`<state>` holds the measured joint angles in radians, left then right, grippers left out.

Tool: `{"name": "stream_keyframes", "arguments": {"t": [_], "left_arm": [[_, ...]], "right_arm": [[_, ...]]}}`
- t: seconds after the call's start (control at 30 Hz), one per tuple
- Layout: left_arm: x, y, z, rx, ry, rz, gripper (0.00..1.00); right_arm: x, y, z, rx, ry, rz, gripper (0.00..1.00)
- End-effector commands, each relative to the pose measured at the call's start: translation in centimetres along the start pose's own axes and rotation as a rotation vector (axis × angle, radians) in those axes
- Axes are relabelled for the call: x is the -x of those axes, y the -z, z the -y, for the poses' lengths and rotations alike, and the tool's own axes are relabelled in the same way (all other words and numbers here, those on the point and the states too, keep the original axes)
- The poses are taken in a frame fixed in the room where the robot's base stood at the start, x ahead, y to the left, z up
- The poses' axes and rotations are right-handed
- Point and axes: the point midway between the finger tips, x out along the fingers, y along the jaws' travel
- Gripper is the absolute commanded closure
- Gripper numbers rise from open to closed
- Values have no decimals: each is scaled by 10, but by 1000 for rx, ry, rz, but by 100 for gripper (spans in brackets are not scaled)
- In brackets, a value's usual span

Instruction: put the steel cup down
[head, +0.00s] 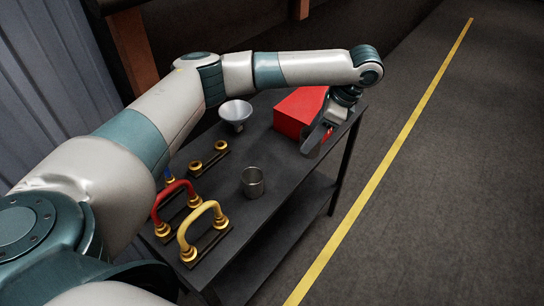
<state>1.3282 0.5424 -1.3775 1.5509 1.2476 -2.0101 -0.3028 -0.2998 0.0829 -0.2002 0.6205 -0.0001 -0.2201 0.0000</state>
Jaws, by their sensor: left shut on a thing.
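A steel cup (252,182) stands upright on the dark table (277,222), near its middle and apart from my left gripper. My left gripper (314,146) is above the table's right part, beside the red box. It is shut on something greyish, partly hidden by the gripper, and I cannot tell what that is. My right gripper is not in view.
A red box (298,110) stands at the table's back right. A pale funnel (236,112), a brass-knobbed base (208,160), a red handle (174,197) and a yellow handle (203,225) are on the left. The table's front right is clear. A yellow line (385,155) marks the floor.

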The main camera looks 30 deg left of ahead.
Motion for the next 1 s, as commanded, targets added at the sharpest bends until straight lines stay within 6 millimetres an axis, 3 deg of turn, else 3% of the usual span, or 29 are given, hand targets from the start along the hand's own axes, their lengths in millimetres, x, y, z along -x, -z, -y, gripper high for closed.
{"name": "stream_keyframes", "arguments": {"t": [0.5, 0.7, 1.0], "left_arm": [[-82, -63, 12, 1, -2, 2, 78], [-94, -69, 15, 0, 1, 1, 78], [-94, -69, 15, 0, 0, 1, 78]], "right_arm": [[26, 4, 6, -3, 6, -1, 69], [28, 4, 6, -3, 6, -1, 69], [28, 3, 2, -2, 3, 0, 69]]}}
